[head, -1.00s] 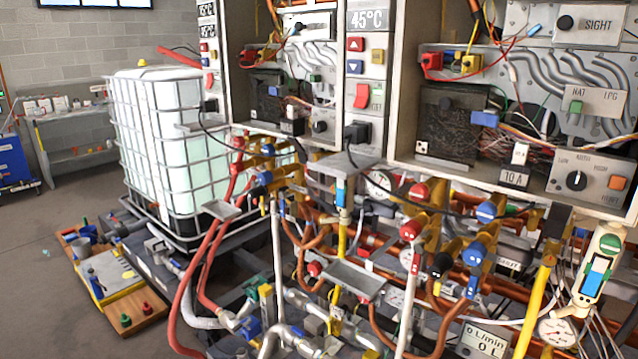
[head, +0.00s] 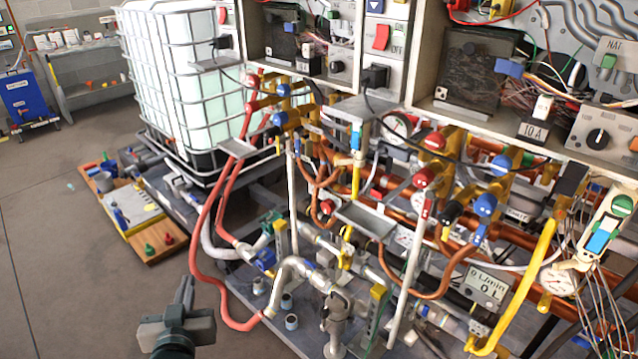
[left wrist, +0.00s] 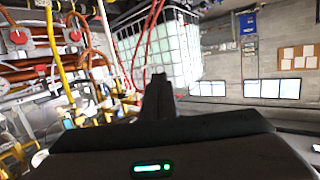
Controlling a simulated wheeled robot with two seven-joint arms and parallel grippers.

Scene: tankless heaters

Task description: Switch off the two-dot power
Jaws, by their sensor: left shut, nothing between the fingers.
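A red rocker switch (head: 381,37) is on the white panel between the middle and right heater boxes, beside ON/OFF lettering. A second red switch (head: 222,16) is on the narrow panel left of the middle box. A small white tag with dark dots (head: 441,93) is at the lower left of the right box; its dot count is hard to read. My left gripper (head: 186,288) is low at the bottom left, shut and empty, well below and left of both switches. Its dark fingers (left wrist: 158,82) also show in the left wrist view. My right gripper is out of view.
A caged white tank (head: 175,80) stands at the left. Red hoses (head: 200,250), copper pipes and valves crowd the space below the heaters. A wooden board with coloured parts (head: 160,245) lies on the floor. The grey floor at the lower left is clear.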

